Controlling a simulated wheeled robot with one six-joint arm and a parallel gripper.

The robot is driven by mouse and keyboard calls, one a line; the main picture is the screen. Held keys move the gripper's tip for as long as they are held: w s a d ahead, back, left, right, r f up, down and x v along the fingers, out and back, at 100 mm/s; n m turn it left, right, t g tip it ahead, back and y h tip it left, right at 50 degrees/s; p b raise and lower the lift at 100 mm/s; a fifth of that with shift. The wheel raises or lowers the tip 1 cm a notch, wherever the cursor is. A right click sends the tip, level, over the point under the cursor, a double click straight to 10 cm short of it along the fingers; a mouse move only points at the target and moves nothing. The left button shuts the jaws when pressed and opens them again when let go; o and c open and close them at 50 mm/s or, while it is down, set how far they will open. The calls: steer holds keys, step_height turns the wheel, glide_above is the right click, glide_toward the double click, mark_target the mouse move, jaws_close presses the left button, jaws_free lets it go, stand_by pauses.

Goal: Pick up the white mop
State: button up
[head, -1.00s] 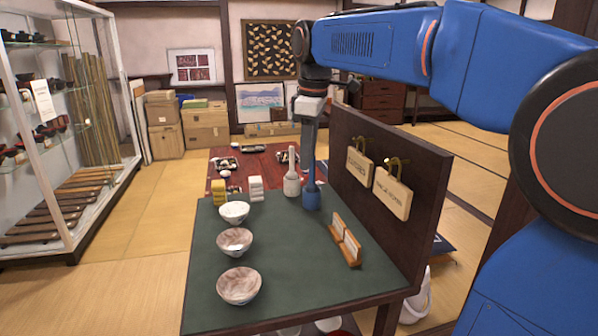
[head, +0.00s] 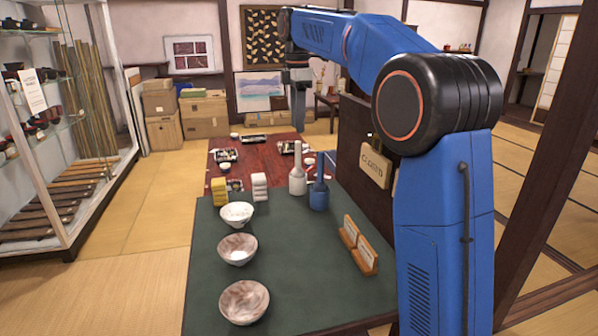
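The white mop (head: 298,180) stands upright on the green-topped table, with its thin handle pointing up and its wide white base down. A similar blue mop (head: 319,193) stands close beside it on the right. My gripper (head: 298,127) points straight down in the head view, in line with the top of the white handle and a little above it in the picture. Its fingers overlap from this side, so the gap between them is hidden. I see nothing hanging from it. How near it is in depth is unclear.
Three bowls (head: 238,249) line the left of the green table (head: 310,275). A wooden card stand (head: 359,246) and a dark upright panel (head: 350,140) are on the right. A red table stands behind.

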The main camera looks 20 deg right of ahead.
mark_target(298, 177)
step_height(298, 177, down, 15)
steer(key=shift+r, duration=0.1)
stand_by(0.6)
jaws_close()
